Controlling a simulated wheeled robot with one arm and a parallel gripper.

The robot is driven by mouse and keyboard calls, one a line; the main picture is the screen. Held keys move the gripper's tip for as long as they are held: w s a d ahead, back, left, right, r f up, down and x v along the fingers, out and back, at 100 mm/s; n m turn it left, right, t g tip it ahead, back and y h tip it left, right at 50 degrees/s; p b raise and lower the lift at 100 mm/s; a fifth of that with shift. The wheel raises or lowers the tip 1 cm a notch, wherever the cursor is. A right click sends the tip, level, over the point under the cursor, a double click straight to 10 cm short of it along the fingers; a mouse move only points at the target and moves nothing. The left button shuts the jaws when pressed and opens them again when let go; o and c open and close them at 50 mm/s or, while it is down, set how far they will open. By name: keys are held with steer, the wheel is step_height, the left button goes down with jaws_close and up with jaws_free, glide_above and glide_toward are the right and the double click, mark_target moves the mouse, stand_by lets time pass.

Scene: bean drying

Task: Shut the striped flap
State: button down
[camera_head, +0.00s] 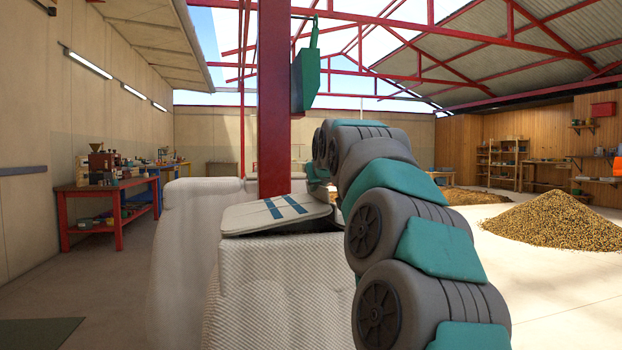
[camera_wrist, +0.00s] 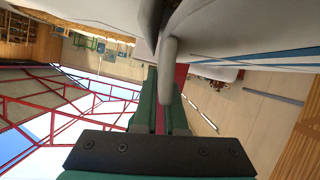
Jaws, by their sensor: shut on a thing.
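The striped flap (camera_head: 247,216) is pale with blue stripes. It lies tilted at the top of a white textured bin (camera_head: 265,290), with a dark gap under its right part. In the wrist view the flap (camera_wrist: 270,58) fills the upper right, its blue stripes running to the right edge. My gripper (camera_wrist: 163,85) has green fingers closed on a pale rounded edge piece that appears to belong to the flap. In the head view my arm curves over the bin's right side, and its bulk hides most of the gripper and the flap's right end.
A red post (camera_head: 274,110) rises just behind the flap. A red workbench (camera_head: 108,205) with tools stands at the left. A heap of beans (camera_head: 555,222) lies on the floor at the right. Open floor shows to the right of my arm.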

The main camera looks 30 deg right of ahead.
mark_target(326, 188)
steer(key=shift+d+f, duration=0.1)
steer(key=shift+f, duration=0.4)
steer(key=c, duration=1)
jaws_free()
steer(key=shift+s, duration=0.15)
steer(key=shift+v, duration=3.85)
